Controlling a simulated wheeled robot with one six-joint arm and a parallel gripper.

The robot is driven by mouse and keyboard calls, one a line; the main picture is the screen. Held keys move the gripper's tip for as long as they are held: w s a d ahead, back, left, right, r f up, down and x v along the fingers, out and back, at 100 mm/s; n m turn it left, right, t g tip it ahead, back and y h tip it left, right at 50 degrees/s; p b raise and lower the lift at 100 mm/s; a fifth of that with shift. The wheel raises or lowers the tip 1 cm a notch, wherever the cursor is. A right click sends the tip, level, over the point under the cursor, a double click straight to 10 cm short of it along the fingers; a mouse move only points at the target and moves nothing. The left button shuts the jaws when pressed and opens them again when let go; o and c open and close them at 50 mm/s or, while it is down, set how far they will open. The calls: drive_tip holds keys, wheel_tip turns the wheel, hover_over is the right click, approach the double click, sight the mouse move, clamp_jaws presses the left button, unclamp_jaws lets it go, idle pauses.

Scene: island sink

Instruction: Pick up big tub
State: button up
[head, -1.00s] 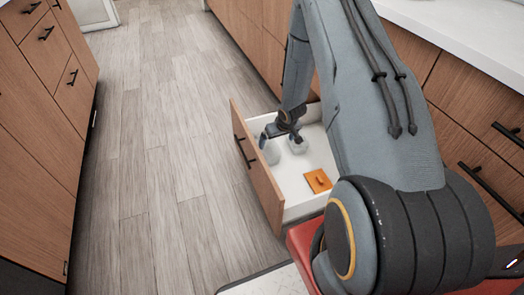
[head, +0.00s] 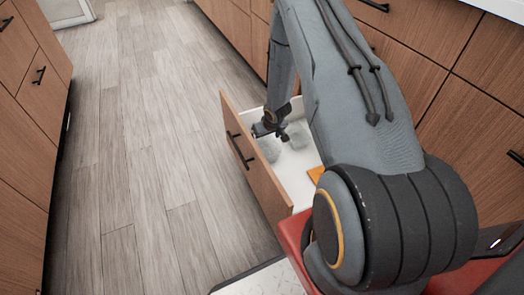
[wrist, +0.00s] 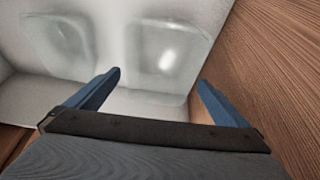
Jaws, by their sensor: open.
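Two clear tubs stand in the open white drawer. One tub (wrist: 168,50) lies ahead of my gripper (wrist: 159,79) in the wrist view, roughly between the fingers' lines. The other tub (wrist: 62,38) is to the left of the fingers. In the head view, one tub (head: 269,150) is by the drawer front and the other (head: 295,137) is farther right. I cannot tell surely which is the bigger. My gripper (head: 268,132) is open and empty, low over the tub by the drawer front. Contact is not clear.
The drawer front (head: 252,150) stands close beside my gripper, on the right in the wrist view. An orange item (head: 315,173) lies in the drawer's near part, partly hidden by my arm. The floor (head: 150,150) left of the drawer is clear.

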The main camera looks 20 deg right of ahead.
drive_tip(key=b, duration=0.2)
hover_over(262, 148)
drive_tip(key=s+a, duration=0.1)
drive_tip(key=s, duration=0.2)
wheel_tip(262, 148, down, 5)
drive_tip(key=shift+w+f, duration=0.1)
drive_tip(key=shift+w, duration=0.05)
drive_tip(key=c, duration=0.8)
drive_tip(key=shift+o, duration=0.2)
